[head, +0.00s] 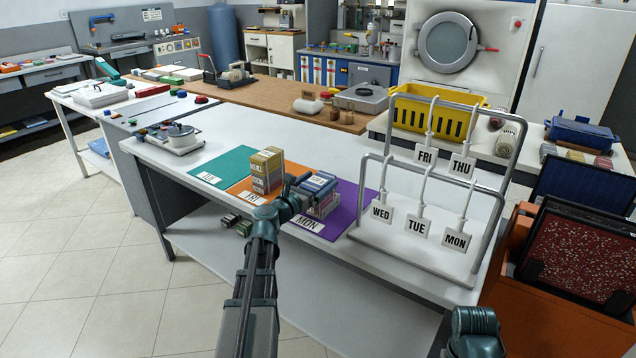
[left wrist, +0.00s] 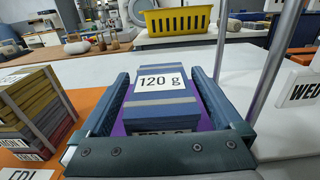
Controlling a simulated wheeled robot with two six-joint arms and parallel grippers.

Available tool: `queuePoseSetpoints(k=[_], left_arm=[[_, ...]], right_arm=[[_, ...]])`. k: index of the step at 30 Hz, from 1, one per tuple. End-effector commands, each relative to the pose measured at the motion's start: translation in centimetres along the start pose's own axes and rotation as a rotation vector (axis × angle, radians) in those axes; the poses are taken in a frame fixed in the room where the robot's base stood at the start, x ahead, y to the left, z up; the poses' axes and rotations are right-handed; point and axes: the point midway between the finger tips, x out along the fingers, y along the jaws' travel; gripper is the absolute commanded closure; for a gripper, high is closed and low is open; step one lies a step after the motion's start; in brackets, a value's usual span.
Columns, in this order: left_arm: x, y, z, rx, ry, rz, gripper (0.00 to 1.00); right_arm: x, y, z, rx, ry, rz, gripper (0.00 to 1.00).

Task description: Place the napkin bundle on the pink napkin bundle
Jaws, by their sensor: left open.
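A blue napkin bundle (head: 318,182) with grey bands sits on top of a short stack on the purple MON mat (head: 350,203). In the left wrist view the blue bundle (left wrist: 165,105) carries a "120 g" label and lies between my fingers. My left gripper (left wrist: 160,78) is open, with one finger along each side of it and a gap showing on the right. In the head view the gripper (head: 303,188) partly hides the stack. Lower layers (head: 325,208) look greyish and pinkish; I cannot tell clearly which is the pink bundle.
A stack of mostly yellow bundles (head: 266,165) stands on the orange FRI mat (head: 244,189), just left of my gripper. The teal mat (head: 222,166) is bare apart from its label. A metal rack (head: 430,195) with day tags stands to the right.

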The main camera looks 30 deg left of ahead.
Motion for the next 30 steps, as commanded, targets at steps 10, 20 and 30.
queuePoseSetpoints(k=[10,20,30], left_arm=[[-6.2,-0.2,0.2,0.0,0.0,0.003,0.0],[-11.1,-0.1,0.2,0.0,0.0,0.002,0.0],[-12.0,0.0,0.2,0.0,0.0,-0.001,0.0]], right_arm=[[-0.2,0.0,0.0,0.0,0.0,0.0,0.0],[-0.2,0.0,0.0,0.0,0.0,0.0,0.0],[-0.2,0.0,0.0,0.0,0.0,0.0,0.0]])
